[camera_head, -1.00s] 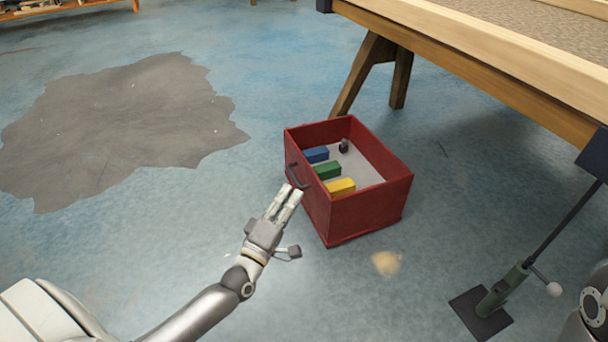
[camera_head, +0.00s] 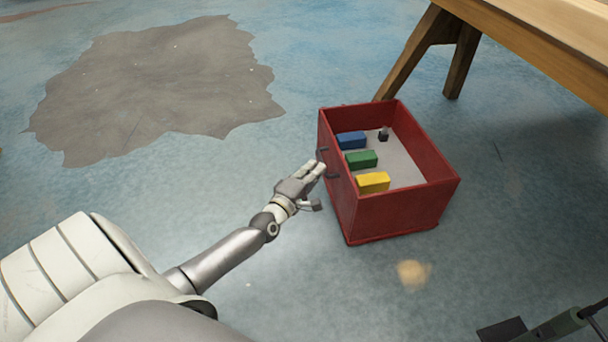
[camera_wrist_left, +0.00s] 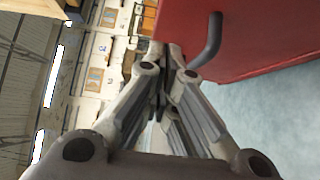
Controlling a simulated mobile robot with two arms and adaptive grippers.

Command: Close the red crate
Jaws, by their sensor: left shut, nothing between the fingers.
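The red crate (camera_head: 398,217) stands upright on the floor, with its top open. Inside are a blue block (camera_head: 351,140), a green block (camera_head: 361,159), a yellow block (camera_head: 373,182) and a small dark object (camera_head: 384,134). A dark handle (camera_head: 324,152) is on the crate's left face. My left gripper (camera_head: 318,168) is shut and empty, with its fingertips close to that face beside the handle. The left wrist view shows the fingers (camera_wrist_left: 165,80) near the red face and the dark handle (camera_wrist_left: 209,42); I cannot tell if they touch. My right gripper is not in view.
A wooden bench (camera_head: 540,30) with a trestle leg (camera_head: 410,55) stands behind and right of the crate. A green and black stand (camera_head: 545,328) is at the lower right. The floor left of the crate is clear, with a grey patch (camera_head: 155,90).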

